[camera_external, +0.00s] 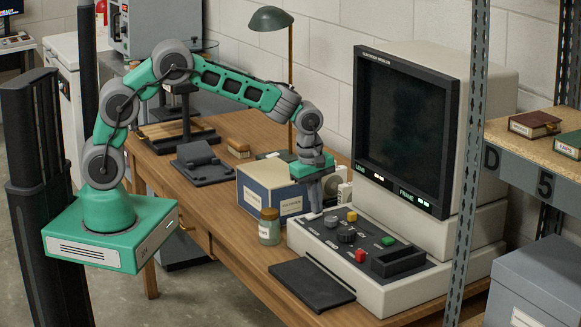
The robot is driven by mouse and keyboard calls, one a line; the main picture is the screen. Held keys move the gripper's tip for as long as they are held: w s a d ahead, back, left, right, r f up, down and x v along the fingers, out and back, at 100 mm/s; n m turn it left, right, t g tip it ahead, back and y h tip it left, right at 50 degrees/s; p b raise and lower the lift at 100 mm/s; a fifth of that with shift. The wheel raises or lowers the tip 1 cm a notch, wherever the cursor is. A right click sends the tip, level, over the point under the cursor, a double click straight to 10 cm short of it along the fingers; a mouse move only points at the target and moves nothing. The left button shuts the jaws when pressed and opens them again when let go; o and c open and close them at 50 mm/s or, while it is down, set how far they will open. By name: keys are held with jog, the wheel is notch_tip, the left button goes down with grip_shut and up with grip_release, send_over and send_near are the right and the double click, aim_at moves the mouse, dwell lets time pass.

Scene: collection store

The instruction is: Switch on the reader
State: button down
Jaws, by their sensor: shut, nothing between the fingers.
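The reader (405,125) is a large beige machine with a dark screen in a black frame, standing on the desk at the right. Small green and pale lights show along the frame under the screen. Its sloping control panel (335,250) in front carries several knobs, a red button (360,255), a green button (388,241) and a yellow one (351,216). My gripper (315,212) points down, shut and empty, at the panel's far left end, close to a pale control (331,221). I cannot tell whether the fingertips touch anything.
A jar with a brown lid (269,228) and a blue-and-cream box (262,193) stand left of the panel. A black pad (311,285) lies in front. A desk lamp (270,20) rises behind. A metal shelf post (470,150) stands at the right.

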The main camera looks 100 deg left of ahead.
jog(key=shift+w+a+f+g+h, duration=0.1)
jog(key=shift+f+g+h, duration=0.2)
dwell(0.4)
jog(key=shift+s+d, duration=0.6)
jog(key=shift+s, duration=0.05)
jog(key=shift+r, duration=0.15)
